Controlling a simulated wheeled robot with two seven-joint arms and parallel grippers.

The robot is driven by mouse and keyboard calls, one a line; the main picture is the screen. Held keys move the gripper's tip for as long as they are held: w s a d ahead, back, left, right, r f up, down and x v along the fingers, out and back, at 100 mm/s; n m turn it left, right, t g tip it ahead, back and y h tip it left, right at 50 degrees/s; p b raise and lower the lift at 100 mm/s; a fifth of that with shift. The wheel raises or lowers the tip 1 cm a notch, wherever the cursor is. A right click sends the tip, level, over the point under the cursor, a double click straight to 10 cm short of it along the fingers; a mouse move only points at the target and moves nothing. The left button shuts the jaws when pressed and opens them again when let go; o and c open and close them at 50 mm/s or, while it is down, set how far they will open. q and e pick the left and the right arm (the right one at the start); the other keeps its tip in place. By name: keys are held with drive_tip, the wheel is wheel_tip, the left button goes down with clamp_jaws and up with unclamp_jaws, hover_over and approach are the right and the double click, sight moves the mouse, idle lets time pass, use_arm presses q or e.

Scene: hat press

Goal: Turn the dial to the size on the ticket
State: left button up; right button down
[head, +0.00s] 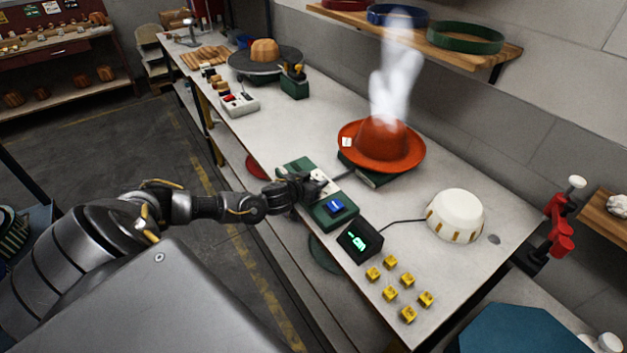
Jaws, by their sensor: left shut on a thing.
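My left gripper (309,187) is over the green control panel (324,209) at the table's front edge. It is shut on the dial, which is mostly hidden by the fingers. A blue button or small screen (335,206) shows on the panel's near end. A black display (360,241) with green lit characters, too small to read surely, stands beside the panel. An orange hat (382,147) sits on a green base behind, with white steam above it. A small white ticket (347,142) is on its brim; its writing is unreadable. My right gripper is out of view.
A white dome (455,215) on a cable stands at the right. Several yellow blocks (391,294) lie near the front right. A red clamp (560,225) is at the right edge. A white box with buttons (240,102) stands farther left. The tabletop (290,135) left of the hat is clear.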

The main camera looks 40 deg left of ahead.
use_arm(q)
drive_tip(key=m+h+b, duration=0.1)
drive_tip(key=m+h, duration=0.1)
drive_tip(key=h, duration=0.1)
drive_tip(key=shift+a+f+m, duration=0.1)
drive_tip(key=shift+m, duration=0.3)
drive_tip(key=shift+f+m+g+h+b, duration=0.1)
drive_tip(key=shift+m+g+h+b, duration=0.2)
drive_tip(key=shift+m+h+b, duration=0.7)
drive_tip(key=m+g+h+b, duration=0.2)
drive_tip(key=m+h+b, duration=0.1)
drive_tip(key=b, duration=0.1)
drive_tip(key=m+g+h+b, duration=0.2)
drive_tip(key=m+h+b, duration=0.1)
drive_tip(key=h+b, duration=0.1)
drive_tip(key=shift+m+b, duration=0.3)
drive_tip(key=shift+b, duration=0.5)
drive_tip(key=shift+m+g+h+b, duration=0.3)
drive_tip(key=shift+m+g+b, duration=0.25)
drive_tip(key=shift+b, duration=0.3)
drive_tip(key=o, duration=0.9)
drive_tip(key=shift+o, duration=0.2)
drive_tip(key=shift+r, duration=0.2)
